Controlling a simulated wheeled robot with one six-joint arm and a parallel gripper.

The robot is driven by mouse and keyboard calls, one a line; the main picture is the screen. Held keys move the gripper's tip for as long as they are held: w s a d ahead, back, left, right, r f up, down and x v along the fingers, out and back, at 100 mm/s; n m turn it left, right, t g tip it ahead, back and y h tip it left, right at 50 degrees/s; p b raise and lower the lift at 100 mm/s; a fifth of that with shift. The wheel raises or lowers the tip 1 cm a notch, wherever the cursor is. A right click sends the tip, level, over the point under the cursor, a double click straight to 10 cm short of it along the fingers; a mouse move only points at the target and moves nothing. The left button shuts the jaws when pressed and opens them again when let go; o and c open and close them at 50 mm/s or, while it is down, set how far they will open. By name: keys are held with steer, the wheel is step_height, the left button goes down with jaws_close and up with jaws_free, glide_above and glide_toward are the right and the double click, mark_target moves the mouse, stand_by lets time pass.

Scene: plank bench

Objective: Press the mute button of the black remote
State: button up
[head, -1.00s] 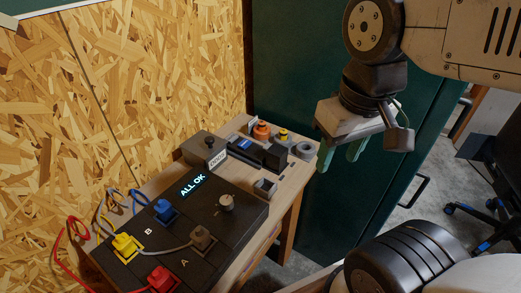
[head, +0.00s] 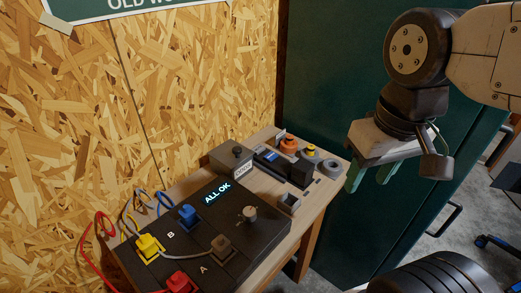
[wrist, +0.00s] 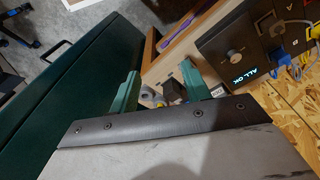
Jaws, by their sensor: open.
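I cannot make out a remote with a mute button for certain. A low dark object (head: 268,171) lies at the back of the bench beside an upright black block (head: 301,173); its details are too small to read. My gripper (head: 368,178) hangs in the air to the right of the bench's far end, with its two green fingers pointing down, apart and empty. In the wrist view the open fingers (wrist: 160,82) frame small items at the bench end, partly hidden behind them.
A dark console (head: 225,238) with a lit "ALL OK" display and coloured plugs fills the near bench (head: 308,212). An orange-topped item (head: 288,145) and a grey ring (head: 330,168) stand at the back. A chipboard wall (head: 200,80) is left, a green cabinet (head: 335,90) behind.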

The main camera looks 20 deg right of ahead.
stand_by(0.4)
jaws_close()
stand_by(1.5)
